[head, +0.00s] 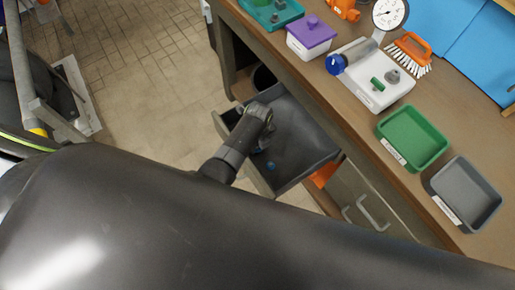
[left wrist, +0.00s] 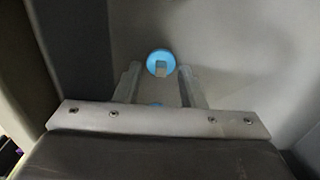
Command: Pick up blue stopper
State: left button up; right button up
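The blue stopper (head: 271,166) lies inside the open drawer (head: 310,150) under the bench. In the left wrist view the stopper (left wrist: 160,63) shows as a round blue disc with a small grey tab, near the fingertip ends. My left gripper (head: 263,147) reaches down into the drawer, close to the stopper. In the left wrist view its two fingers (left wrist: 158,80) are apart, with nothing clamped between them. A second small blue patch (left wrist: 154,104) shows between the fingers near the palm; I cannot tell what it is. My right gripper is not in view.
The drawer walls stand close around my left gripper. On the bench are a green tray (head: 414,138), a grey tray (head: 466,194), a white gauge stand (head: 372,98), a purple-lidded box (head: 312,38) and an orange brush (head: 411,50). Open tiled floor (head: 140,60) lies left of the drawer.

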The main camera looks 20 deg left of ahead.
pick_arm(q)
grip_shut()
jog(key=shift+r, duration=0.1)
notch_tip(320, 180, up, 10)
jog(key=p, duration=0.1)
jog(key=shift+p, duration=0.3)
dwell(0.3)
